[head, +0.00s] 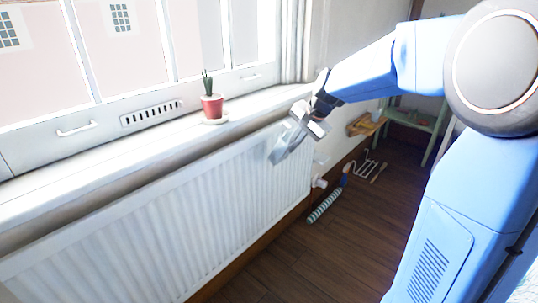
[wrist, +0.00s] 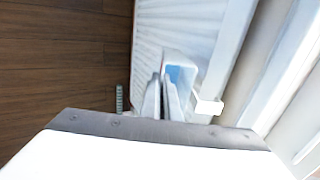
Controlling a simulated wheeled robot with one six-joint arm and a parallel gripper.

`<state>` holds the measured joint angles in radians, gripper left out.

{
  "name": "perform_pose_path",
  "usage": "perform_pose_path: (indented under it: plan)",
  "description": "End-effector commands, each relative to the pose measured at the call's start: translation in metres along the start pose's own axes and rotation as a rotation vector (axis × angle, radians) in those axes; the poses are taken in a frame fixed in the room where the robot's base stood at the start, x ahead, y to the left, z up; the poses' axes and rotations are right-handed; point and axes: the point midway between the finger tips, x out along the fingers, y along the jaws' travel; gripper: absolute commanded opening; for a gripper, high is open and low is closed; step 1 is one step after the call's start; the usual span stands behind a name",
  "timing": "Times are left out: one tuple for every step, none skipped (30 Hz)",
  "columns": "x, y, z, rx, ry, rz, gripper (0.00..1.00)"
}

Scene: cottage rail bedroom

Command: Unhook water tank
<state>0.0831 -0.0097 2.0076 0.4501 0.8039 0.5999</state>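The water tank (wrist: 181,68) shows in the wrist view as a small white open-topped box with blue inside, against the radiator's side. My gripper (wrist: 162,82) reaches over it, its two grey fingers close together with a narrow gap, tips at the tank's near left edge. The fingers hide part of the tank, and I cannot tell whether they pinch its wall. In the head view my gripper (head: 280,152) points down beside the right end of the radiator's front, below the sill. I cannot make out the tank clearly there.
The white radiator (head: 150,235) runs under the windowsill (head: 95,167). A red potted plant (head: 212,107) stands on the sill. A striped roll (head: 325,206) and a wire rack (head: 365,166) lie on the wooden floor. A green stand (head: 415,121) is at the back. The floor's middle is clear.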

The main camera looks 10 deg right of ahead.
Motion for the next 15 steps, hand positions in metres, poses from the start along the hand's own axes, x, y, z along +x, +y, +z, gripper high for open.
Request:
perform_pose_path:
  plan:
    - [-0.004,0.002,0.000,0.000,0.002,-0.001,0.00]
    - [-0.005,0.003,0.000,0.000,0.002,-0.002,0.00]
    - [-0.007,0.004,-0.001,0.000,0.002,-0.002,0.00]
    - [-0.009,0.005,-0.001,0.000,0.002,-0.001,0.00]
    - [-0.010,0.007,-0.001,0.000,0.002,-0.001,0.00]
    - [-0.012,0.008,-0.001,0.000,0.001,-0.001,0.00]
    - [-0.014,0.009,-0.001,0.000,0.001,-0.001,0.00]
    - [-0.015,0.010,-0.001,0.000,0.001,-0.001,0.00]
    - [-0.018,0.012,0.000,0.000,0.001,-0.001,0.00]
    - [-0.019,0.013,0.000,0.000,0.001,-0.001,0.00]
    - [-0.021,0.014,0.000,0.000,0.001,-0.001,0.00]
    - [-0.023,0.015,0.000,0.000,0.002,-0.001,0.00]
    - [-0.025,0.017,0.000,0.001,0.002,-0.001,0.00]
    - [-0.026,0.018,0.000,0.001,0.002,-0.001,0.00]
    - [-0.028,0.019,-0.001,0.001,0.002,-0.001,0.00]
